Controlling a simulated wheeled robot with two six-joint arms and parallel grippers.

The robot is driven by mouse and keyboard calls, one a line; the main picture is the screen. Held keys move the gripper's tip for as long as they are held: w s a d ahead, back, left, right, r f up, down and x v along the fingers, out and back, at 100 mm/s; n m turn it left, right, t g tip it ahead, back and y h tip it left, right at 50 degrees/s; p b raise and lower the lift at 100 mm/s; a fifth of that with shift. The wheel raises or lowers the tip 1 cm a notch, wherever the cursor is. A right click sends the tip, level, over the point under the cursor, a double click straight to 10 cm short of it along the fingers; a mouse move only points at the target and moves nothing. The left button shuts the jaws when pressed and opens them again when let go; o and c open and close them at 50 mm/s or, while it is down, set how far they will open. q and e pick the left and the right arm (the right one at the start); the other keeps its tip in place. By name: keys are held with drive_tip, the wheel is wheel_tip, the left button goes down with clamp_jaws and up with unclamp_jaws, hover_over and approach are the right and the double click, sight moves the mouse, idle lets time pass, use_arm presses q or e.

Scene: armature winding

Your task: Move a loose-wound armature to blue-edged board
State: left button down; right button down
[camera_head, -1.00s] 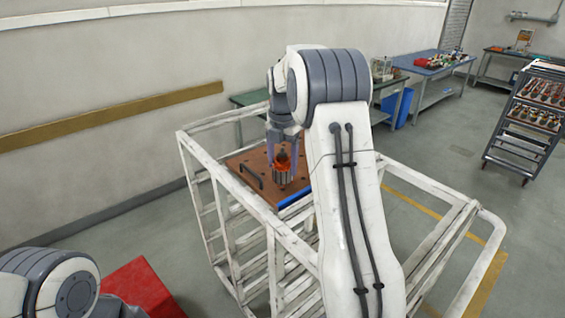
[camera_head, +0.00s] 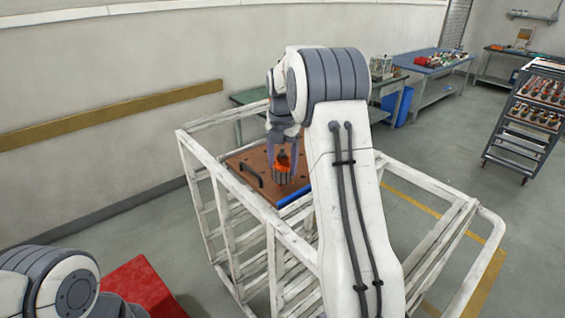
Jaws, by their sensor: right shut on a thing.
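The armature (camera_head: 282,174), with orange-copper winding and a grey core, is upright at the brown board. The board (camera_head: 240,161) has a blue front edge, small holes and a dark handle, and rests on top of the white frame cart. My right gripper (camera_head: 282,158) points down from above and is shut on the armature's upper part. The armature is over the board; whether its base touches the surface is hard to tell. My right arm hides the board's right side. Of my left arm only a link shows at the lower left; its gripper is out of view.
The white frame cart (camera_head: 212,172) has raised rails around the board. A red box (camera_head: 145,285) stands at lower left. A rack of armatures (camera_head: 530,115) is at the far right. Benches (camera_head: 432,70) line the back, with a blue bin (camera_head: 400,108) by them.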

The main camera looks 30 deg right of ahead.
drive_tip(key=shift+f+b, duration=0.35)
drive_tip(key=shift+f, duration=0.45)
idle(0.6)
unclamp_jaws()
drive_tip(key=shift+f, duration=0.1)
drive_tip(key=shift+r, duration=0.3)
wheel_tip(320, 180, up, 10)
drive_tip(key=shift+b, duration=1.05)
